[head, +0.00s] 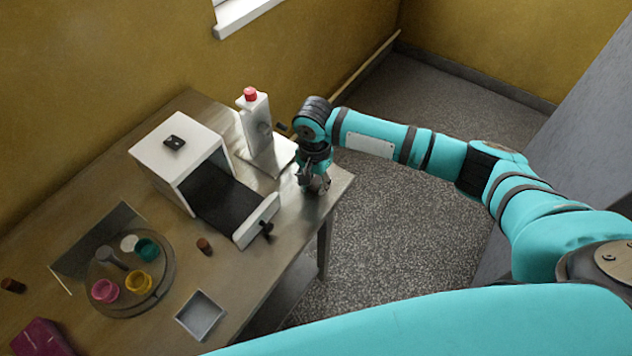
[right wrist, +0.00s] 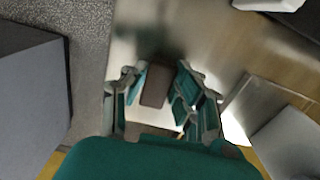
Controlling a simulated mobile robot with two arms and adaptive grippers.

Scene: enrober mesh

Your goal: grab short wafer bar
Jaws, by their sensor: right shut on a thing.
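My right gripper (head: 315,187) is over the front right corner of the steel table, beside the white machine. In the right wrist view its fingers (right wrist: 158,95) are closed on a brown bar (right wrist: 155,86), which looks like the short wafer bar. The bar sits between the pads, with its far end sticking out. In the head view the gripper hides this bar. Another small brown piece (head: 204,246) lies on the table in front of the machine, and one more (head: 13,286) lies at the far left. My left gripper is not in view.
The white machine (head: 172,152) has a dark mesh belt (head: 220,198). A white stand with a red button (head: 250,94) is behind my right gripper. A round board (head: 132,304) holds several coloured cups. A grey tray (head: 201,315) and a maroon box (head: 40,340) stand nearer.

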